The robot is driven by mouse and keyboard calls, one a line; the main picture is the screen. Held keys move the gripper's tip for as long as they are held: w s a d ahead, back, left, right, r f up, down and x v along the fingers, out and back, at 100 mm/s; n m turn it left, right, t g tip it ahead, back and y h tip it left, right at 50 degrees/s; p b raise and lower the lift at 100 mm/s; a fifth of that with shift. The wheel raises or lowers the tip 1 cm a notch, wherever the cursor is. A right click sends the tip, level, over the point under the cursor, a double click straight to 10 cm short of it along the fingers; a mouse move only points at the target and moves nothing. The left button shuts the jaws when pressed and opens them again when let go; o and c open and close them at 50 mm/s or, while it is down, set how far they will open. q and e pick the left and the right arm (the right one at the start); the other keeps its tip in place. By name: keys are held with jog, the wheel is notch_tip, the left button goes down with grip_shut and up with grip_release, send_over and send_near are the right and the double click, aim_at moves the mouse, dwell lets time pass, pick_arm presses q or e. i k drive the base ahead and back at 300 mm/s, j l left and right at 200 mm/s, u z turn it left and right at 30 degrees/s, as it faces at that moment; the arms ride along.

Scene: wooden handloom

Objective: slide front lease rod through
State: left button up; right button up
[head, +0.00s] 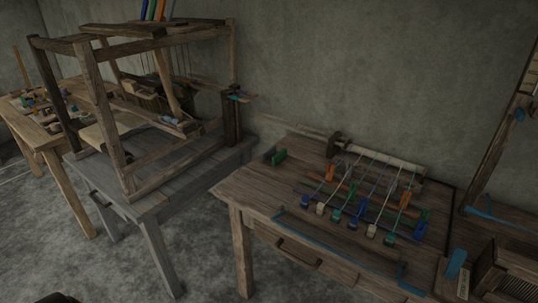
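On the wooden table (258,192) in the head view, several threads (372,185) run from a pale roller (380,158) at the back to a row of small blue, white and green weights (338,215) at the front. Thin rod-like pieces lie across or under the threads. Orange pieces (330,172) and blue pieces show at both sides of the threads. I cannot tell which piece is the front lease rod, or whether any rod passes between the threads. Neither of my grippers is in view.
A wooden loom frame (104,112) stands on a grey bench (152,207) to the left. Another table (52,140) with small items is at far left. A green block (279,157) lies at the table's back left. Wooden equipment (503,272) stands at right.

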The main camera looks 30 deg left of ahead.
aim_at(345, 146)
jog(key=i+j+u, duration=0.1)
jog(key=j, duration=0.25)
jog(key=i+j+u, duration=0.1)
jog(key=j, duration=0.3)
jog(key=i+j+u, duration=0.1)
jog(key=i+j, duration=0.15)
jog(key=i+j+u, duration=0.1)
jog(key=j, duration=0.35)
